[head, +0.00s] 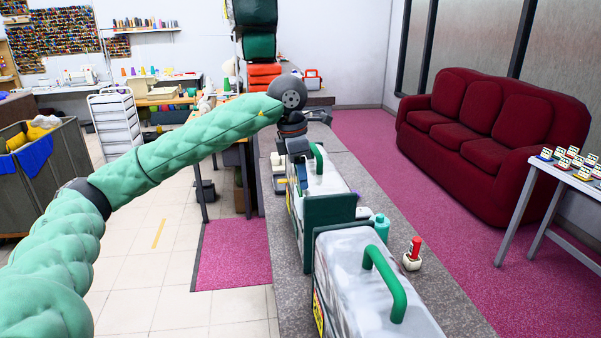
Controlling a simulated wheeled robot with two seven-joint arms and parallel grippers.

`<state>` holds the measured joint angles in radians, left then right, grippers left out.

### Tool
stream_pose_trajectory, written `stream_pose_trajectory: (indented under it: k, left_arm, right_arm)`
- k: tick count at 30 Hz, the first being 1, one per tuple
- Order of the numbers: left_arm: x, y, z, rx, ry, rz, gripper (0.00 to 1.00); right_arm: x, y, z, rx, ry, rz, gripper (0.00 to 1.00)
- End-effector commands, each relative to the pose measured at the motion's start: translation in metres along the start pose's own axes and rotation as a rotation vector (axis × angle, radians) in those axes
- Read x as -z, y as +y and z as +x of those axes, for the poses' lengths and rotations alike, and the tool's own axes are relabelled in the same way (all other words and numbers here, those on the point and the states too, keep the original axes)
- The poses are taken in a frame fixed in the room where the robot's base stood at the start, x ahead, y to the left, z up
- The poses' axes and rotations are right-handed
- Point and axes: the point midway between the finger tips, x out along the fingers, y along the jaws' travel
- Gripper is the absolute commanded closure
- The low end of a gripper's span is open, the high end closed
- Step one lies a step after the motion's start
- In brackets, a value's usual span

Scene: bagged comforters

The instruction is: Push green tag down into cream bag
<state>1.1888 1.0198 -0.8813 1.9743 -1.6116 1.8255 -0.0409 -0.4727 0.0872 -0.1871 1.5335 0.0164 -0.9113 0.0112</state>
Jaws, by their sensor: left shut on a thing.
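Two pale, clear-topped bags stand in a row on a grey counter (289,295). The far bag (328,178) and the near bag (350,270) each have a green handle. I cannot tell which is the cream bag, and I cannot make out a green tag. My left gripper (301,173) points down at the far bag's left side, at the end of my green-sleeved arm. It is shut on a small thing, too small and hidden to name. My right gripper is not in view.
A dark green panel (329,210) stands between the bags. A teal container (381,227) and a red-topped white item (412,254) stand to their right. A red sofa (480,150) is beyond, with a side table (550,172) at right. Tiled floor is open at left.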

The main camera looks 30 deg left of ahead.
Motion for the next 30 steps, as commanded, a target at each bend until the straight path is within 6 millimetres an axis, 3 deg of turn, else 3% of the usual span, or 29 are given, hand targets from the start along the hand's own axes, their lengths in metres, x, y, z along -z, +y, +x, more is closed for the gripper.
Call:
stream_pose_trajectory:
  k: [30]
  left_arm:
    - [0.002, 0.000, 0.013, 0.000, 0.000, 0.000, 0.73]
  right_arm:
    - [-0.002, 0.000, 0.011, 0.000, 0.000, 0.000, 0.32]
